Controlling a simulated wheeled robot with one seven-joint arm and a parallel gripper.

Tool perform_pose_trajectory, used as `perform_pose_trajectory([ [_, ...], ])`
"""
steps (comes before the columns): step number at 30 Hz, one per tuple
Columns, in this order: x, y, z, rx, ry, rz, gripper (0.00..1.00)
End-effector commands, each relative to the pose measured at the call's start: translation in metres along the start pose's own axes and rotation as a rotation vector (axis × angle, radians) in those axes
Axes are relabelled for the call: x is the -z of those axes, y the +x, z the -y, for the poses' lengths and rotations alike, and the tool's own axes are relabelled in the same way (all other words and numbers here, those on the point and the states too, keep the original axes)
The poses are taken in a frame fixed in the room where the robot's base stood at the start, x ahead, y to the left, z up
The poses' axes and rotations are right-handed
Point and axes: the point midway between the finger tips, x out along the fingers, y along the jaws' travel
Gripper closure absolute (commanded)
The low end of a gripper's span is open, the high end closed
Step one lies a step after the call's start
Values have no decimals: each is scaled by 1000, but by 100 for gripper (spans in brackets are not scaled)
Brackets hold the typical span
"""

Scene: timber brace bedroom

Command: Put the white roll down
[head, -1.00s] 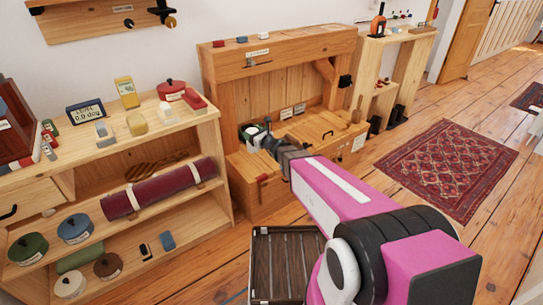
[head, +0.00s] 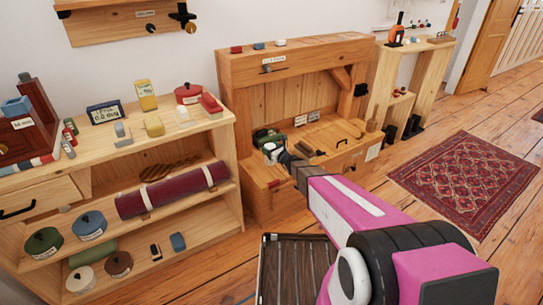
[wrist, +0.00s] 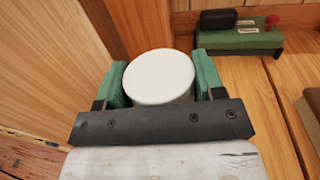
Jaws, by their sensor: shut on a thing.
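The white roll (wrist: 158,77) shows as a pale round end between the green fingers of my gripper (wrist: 160,84) in the wrist view. The gripper is shut on it, with one finger on each side. In the head view my gripper (head: 275,153) is small, at the left end of the wooden bench (head: 262,192), over its lower top. The roll's lower part is hidden by the gripper, and I cannot tell whether it touches the bench.
A green box (wrist: 240,41) with a dark item and red knob lies just beyond the roll. The bench's wooden side wall (wrist: 60,60) is close on the left. Dark tools (head: 305,148) lie to the right. A slatted tray (head: 297,275) is below the arm.

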Motion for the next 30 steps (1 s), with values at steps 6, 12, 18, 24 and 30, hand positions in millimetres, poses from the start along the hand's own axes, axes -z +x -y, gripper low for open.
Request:
perform_pose_trajectory([
  [6, 9, 0, 9, 0, 1, 0, 65],
  [12, 35, 1, 9, 0, 2, -1, 65],
  [18, 45, 0, 8, 0, 0, 1, 65],
  [24, 46, 0, 8, 0, 0, 0, 65],
  [30, 48, 0, 8, 0, 0, 0, 12],
])
